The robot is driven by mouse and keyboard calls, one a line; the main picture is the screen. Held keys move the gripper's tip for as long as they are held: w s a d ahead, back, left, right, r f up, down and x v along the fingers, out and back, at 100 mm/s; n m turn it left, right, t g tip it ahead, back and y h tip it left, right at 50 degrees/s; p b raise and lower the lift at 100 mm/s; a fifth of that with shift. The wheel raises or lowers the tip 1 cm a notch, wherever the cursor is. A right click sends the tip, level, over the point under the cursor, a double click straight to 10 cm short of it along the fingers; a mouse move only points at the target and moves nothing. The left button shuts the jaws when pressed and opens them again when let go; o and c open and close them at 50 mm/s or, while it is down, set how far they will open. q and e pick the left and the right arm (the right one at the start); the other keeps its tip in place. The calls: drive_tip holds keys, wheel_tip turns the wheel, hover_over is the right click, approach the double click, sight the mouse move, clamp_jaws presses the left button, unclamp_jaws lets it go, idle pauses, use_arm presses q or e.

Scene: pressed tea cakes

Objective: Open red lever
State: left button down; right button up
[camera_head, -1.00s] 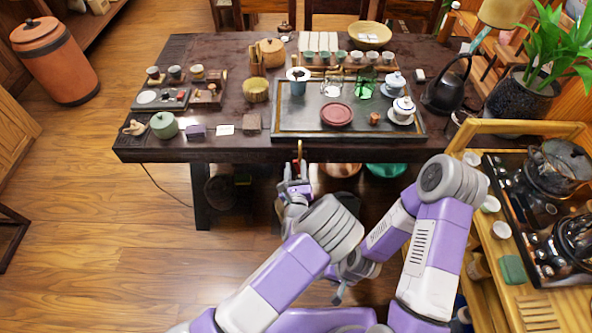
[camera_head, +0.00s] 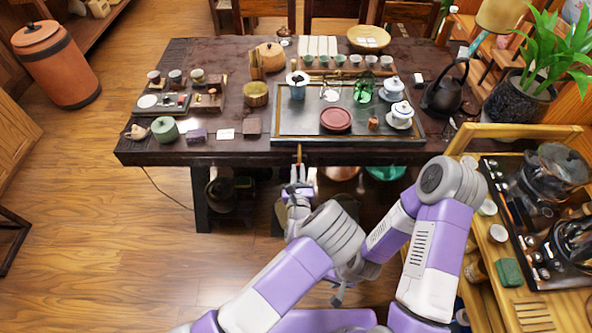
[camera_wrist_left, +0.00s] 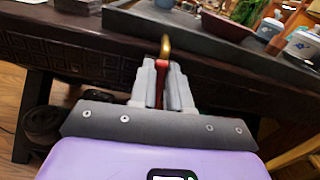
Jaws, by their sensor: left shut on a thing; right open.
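The red lever (camera_wrist_left: 160,84), a slim red handle with a brass-coloured tip, stands at the front edge of the dark tea table in the left wrist view. Its tip also shows in the head view (camera_head: 299,154). My left gripper (camera_wrist_left: 161,88) is shut on the lever, with a finger on each side and the tip sticking out past them. In the head view my left gripper (camera_head: 298,188) is just in front of the table edge. My right gripper (camera_head: 338,297) is low, away from the table, open and partly hidden by my arms.
The dark table (camera_head: 160,90) carries a tea tray (camera_head: 290,127) with a red dish (camera_head: 336,120), cups and lidded bowls close behind the lever. A wooden shelf (camera_head: 530,130) with teaware stands to the right. Open floor (camera_head: 110,240) lies to the left.

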use_arm(q)
drive_tip(key=shift+d+m, duration=0.25)
drive_tip(key=shift+m, duration=0.35)
drive_tip(key=c, duration=1.1)
unclamp_jaws()
drive_tip(key=s+p, duration=0.2)
drive_tip(key=s, duration=0.5)
drive_tip(key=shift+s, duration=0.35)
